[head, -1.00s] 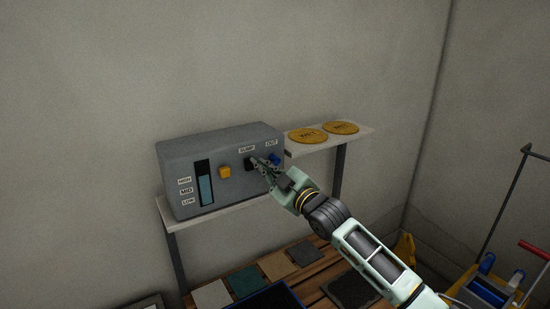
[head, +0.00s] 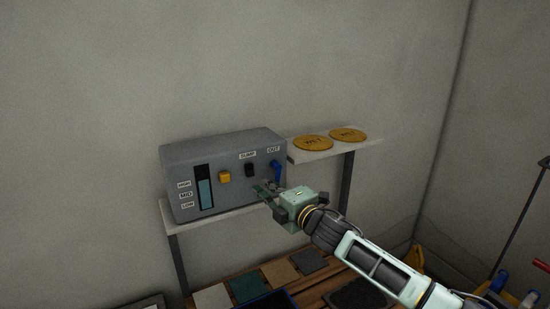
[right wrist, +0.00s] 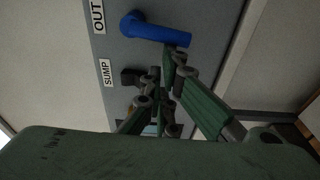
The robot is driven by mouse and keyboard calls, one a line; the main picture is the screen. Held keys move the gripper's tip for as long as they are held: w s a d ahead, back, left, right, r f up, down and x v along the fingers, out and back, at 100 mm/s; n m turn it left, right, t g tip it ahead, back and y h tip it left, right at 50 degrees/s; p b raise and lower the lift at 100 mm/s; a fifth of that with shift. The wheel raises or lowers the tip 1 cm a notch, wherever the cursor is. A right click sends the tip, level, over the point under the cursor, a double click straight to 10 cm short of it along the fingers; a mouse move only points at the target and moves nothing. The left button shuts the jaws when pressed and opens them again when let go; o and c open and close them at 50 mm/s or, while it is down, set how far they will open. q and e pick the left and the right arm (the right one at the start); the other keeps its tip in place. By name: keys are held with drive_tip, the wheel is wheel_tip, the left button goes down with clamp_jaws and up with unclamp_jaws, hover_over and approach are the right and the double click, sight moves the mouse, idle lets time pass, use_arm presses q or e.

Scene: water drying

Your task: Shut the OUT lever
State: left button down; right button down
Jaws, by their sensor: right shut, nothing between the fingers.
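The grey control box (head: 235,150) stands on a shelf against the wall. Its blue OUT lever (head: 276,169) is at the right of its front, under the OUT label, and hangs downward. In the right wrist view the blue lever (right wrist: 158,30) runs from its pivot toward the right. My right gripper (head: 264,191) is shut and empty, in front of the box and just below and left of the lever. In the right wrist view its fingertips (right wrist: 168,75) look close to the lever's free end; I cannot tell whether they touch. My left gripper is not in view.
The black SUMP switch (head: 249,170) sits left of the lever, near the fingers. A yellow button (head: 224,177) and a level gauge (head: 204,187) are further left. Two yellow WET discs (head: 313,143) lie on a white shelf (head: 365,145) to the right.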

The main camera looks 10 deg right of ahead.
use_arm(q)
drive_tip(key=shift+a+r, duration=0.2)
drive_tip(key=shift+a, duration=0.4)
use_arm(e)
drive_tip(key=shift+w+d+f+n, duration=0.1)
drive_tip(key=shift+d+f+n, duration=0.1)
drive_tip(key=shift+n, duration=0.3)
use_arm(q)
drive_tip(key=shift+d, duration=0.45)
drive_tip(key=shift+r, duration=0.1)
use_arm(e)
drive_tip(key=shift+a, duration=0.15)
